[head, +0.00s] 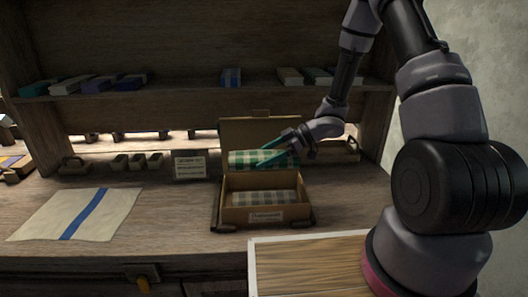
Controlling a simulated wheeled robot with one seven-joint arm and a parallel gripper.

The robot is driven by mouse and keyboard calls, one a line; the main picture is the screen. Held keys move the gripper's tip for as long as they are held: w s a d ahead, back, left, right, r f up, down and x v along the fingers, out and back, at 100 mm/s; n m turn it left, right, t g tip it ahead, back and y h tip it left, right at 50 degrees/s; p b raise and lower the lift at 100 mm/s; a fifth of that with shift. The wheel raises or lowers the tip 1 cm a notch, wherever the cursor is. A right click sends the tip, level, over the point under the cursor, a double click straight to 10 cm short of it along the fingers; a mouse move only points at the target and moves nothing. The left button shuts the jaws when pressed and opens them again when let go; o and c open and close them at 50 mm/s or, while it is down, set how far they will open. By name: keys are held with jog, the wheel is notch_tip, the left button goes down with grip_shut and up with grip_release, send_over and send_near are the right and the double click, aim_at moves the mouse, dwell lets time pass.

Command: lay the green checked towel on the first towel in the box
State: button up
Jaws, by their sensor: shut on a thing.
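The green checked towel (243,158) is rolled or folded and held level above the box, in front of its raised lid. My gripper (272,158) is shut on this towel near its right part; the fingers cover some of it. The open cardboard box (232,216) stands on the bench, with a label on its front. The first towel (262,198), grey and beige checked, lies inside the box. A gap shows between the green towel and the one below it.
A cream cloth with a blue stripe (112,208) lies flat on the bench at left. A small sign (189,167) stands left of the box. Folded cloths (100,84) lie on the shelf (190,97) above. Bare bench lies right of the box.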

aim_at(265, 197)
jog(key=shift+f, duration=6.35)
jog(key=o, duration=1.1)
jog(key=shift+d, duration=0.1)
jog(key=v, duration=1)
jog(key=shift+d+r, duration=0.2)
jog(key=shift+d, duration=0.1)
